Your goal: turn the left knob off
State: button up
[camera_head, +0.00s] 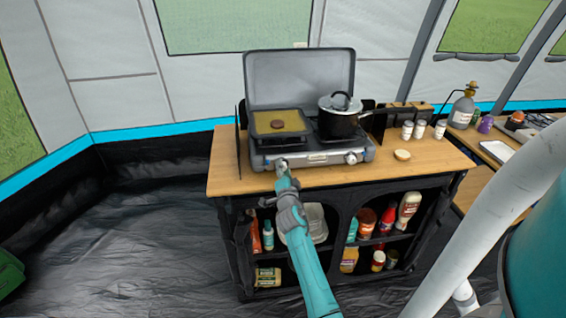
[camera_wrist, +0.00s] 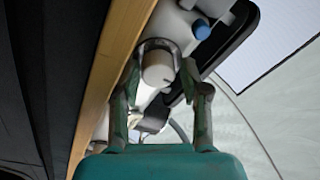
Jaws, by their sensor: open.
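The camp stove (camera_head: 313,155) stands on the wooden counter with its lid up. The left knob sits on its front panel, largely hidden by my gripper (camera_head: 283,166) in the head view. In the wrist view the knob (camera_wrist: 158,68), a pale round cylinder in a ring, shows between the two fingers of my gripper (camera_wrist: 162,80). The fingers are open, one on each side of it; I cannot tell whether either touches it. The right knob (camera_head: 351,158) is in clear view. The left knob's setting cannot be read.
A griddle pan (camera_head: 278,121) with a brown patty sits on the left burner, and a lidded black pot (camera_head: 339,120) on the right. Jars (camera_head: 419,129) and a round wooden piece (camera_head: 402,155) stand to the right. The counter's front edge (camera_wrist: 112,60) runs close beside my gripper.

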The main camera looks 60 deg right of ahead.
notch_tip(320, 180, up, 10)
dwell(0.5)
jog(key=shift+f, duration=0.15)
